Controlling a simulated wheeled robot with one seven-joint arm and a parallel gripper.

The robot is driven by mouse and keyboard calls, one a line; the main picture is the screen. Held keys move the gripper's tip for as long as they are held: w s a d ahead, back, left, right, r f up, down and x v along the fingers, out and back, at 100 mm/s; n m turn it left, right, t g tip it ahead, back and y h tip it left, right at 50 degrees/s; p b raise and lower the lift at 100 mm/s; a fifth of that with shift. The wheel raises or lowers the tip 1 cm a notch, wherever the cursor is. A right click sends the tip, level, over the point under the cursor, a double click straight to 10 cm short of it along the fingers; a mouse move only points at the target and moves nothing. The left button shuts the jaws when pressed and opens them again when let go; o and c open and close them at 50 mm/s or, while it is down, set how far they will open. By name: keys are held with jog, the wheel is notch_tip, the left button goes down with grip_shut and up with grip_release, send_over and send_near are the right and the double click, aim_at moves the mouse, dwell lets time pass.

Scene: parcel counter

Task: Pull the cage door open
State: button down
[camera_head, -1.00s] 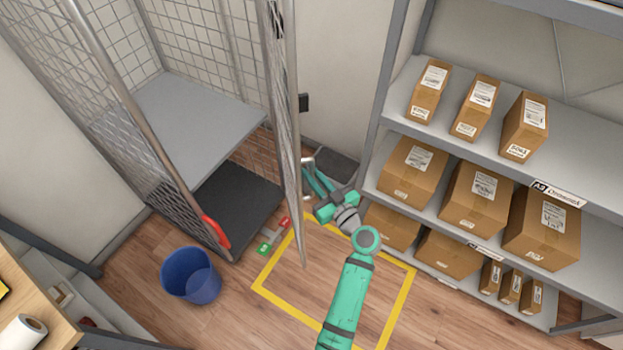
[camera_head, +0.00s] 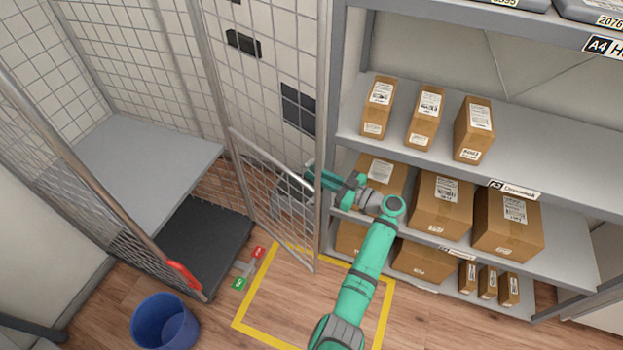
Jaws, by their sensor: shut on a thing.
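The cage door (camera_head: 276,205) is a tall grey metal frame with wire mesh and a slanting middle rail. It stands swung out from the cage, wide open, with its outer edge close to the shelf rack on the right. My gripper (camera_head: 311,174) is at the door's outer edge, on the far side of the mesh, and is shut on the door handle. The handle itself is mostly hidden by the mesh, the door frame and my gripper. The cage (camera_head: 85,190) opening is clear, with a grey shelf (camera_head: 140,155) and a dark platform (camera_head: 205,245) inside.
The shelf rack (camera_head: 440,105) with several cardboard boxes stands right of the door, close to my arm. A blue bin (camera_head: 164,324) stands front left. A yellow floor outline (camera_head: 262,338) lies under my arm. Red and green tags (camera_head: 248,268) lie by the platform.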

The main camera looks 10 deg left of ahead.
jog(key=shift+w+f, duration=0.1)
jog(key=shift+w, duration=0.2)
jog(key=c, duration=2)
grip_release()
jog(key=shift+c, duration=0.2)
jog(key=shift+d, duration=0.1)
jog(key=shift+d, duration=0.1)
jog(key=v, duration=1)
jog(key=shift+d, duration=0.25)
jog(key=shift+s, duration=0.1)
